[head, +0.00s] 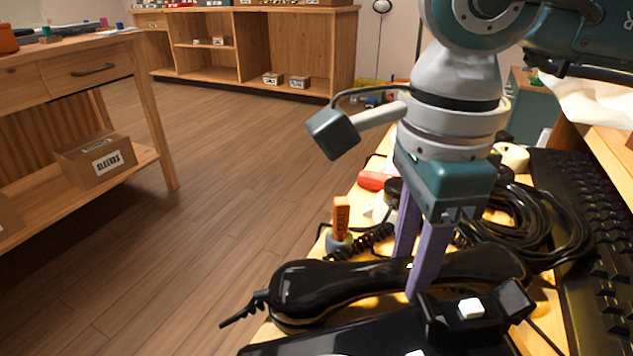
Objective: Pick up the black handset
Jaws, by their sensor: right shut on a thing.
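The black handset (345,288) lies across the lower middle of the head view, glossy, with a cord end at its left. Its right end reaches behind my right gripper's fingers. My right gripper (413,275) points down with its two purple fingers shut on the handset's middle, one on the far side and one on the near side. The black phone base (375,338) is just in front of the handset, partly cut off by the bottom edge. I cannot tell whether the handset touches the base or table. My left gripper is not in view.
A coil of black cable (535,225) and a black keyboard (590,225) lie to the right. An orange block (341,217) and a red item (373,180) are near the table's left edge. Wooden floor lies beyond, with a workbench (80,78) at left.

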